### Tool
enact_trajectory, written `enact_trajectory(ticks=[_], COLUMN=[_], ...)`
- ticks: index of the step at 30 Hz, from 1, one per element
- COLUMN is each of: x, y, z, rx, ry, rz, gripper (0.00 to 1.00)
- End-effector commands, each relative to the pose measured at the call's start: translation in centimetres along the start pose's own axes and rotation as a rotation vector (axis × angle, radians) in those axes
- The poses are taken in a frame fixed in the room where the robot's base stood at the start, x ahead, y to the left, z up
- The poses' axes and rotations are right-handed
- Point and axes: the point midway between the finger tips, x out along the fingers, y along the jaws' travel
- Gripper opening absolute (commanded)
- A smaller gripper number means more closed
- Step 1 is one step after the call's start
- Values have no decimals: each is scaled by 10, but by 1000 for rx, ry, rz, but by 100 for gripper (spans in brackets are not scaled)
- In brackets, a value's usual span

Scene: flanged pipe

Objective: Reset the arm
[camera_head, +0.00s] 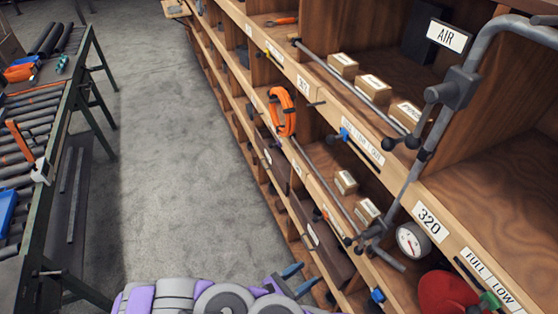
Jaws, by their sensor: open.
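My arm (190,297), purple and grey, shows folded low at the bottom edge of the view. My gripper (309,276) is at its right end, with two blue-grey fingers pointing right towards the shelving. The fingers are apart and nothing shows between them. The lower part of the arm is cut off by the picture edge. I cannot tell whether the fingertips touch the shelf; they look close to its lower front in the picture.
Wooden shelving (480,205) fills the right side. A grey pipe (408,190) with a gauge (411,241) runs along its front. An orange coil (281,111) hangs there. A roller table (42,200) stands left. Grey floor (175,150) between them is clear.

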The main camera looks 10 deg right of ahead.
Motion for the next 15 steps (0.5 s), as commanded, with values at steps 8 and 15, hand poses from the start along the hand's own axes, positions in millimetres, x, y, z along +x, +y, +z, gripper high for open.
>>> enact_trajectory(ticks=[8, 15], x=[2, 10], y=[0, -5], z=[2, 15], rx=[32, 166], ry=[16, 84], rz=[-33, -182], gripper=[55, 55])
